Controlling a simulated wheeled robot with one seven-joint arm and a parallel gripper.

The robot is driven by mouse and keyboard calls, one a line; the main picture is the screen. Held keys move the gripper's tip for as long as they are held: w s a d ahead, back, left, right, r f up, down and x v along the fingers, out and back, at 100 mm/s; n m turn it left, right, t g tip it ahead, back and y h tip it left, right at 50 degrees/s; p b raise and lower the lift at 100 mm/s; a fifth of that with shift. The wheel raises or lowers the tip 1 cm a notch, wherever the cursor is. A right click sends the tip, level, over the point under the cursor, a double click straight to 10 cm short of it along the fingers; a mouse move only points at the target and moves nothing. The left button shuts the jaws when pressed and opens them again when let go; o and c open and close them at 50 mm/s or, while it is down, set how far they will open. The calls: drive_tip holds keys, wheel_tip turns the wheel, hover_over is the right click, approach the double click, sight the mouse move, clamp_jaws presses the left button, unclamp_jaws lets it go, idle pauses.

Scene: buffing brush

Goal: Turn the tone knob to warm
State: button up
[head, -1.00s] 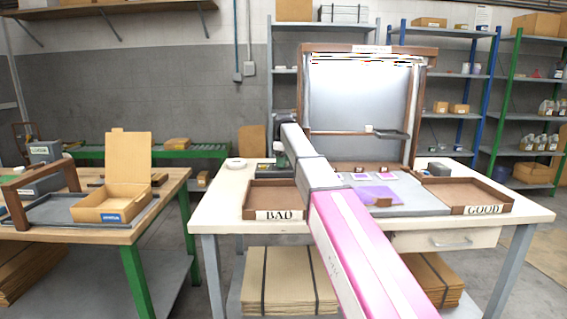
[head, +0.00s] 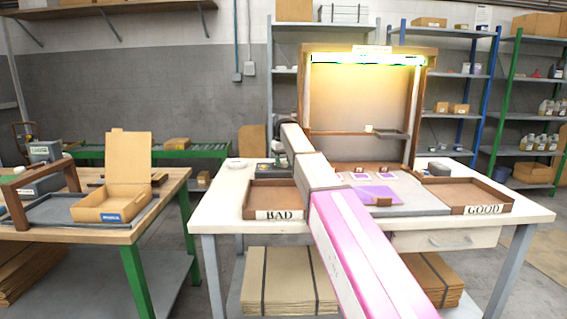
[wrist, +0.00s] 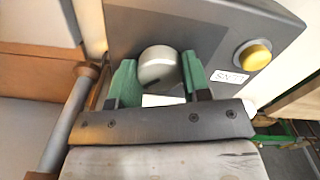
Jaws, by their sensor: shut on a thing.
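The tone knob (wrist: 160,68) is a round silver-grey knob on a dark grey control box (wrist: 205,30) in the wrist view. My gripper (wrist: 155,82) has its two green fingers on either side of the knob, shut on it. A small dark mark shows low on the knob's face. A white label below the knob is mostly hidden by my gripper. In the head view my arm hides the knob and the gripper. The light booth (head: 350,95) at the back of the white table glows warm yellow under its top edge.
A yellow button (wrist: 254,56) sits on the same box, right of the knob. A tray marked BAD (head: 277,198) and one marked GOOD (head: 470,194) stand on the white table (head: 225,212). Purple and pink cards lie between them. A wooden table (head: 150,222) is at left.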

sight(283, 161)
drive_tip(key=shift+m, duration=0.6)
drive_tip(key=o, duration=0.9)
wheel_tip(283, 161, up, 11)
drive_tip(key=shift+f, duration=0.1)
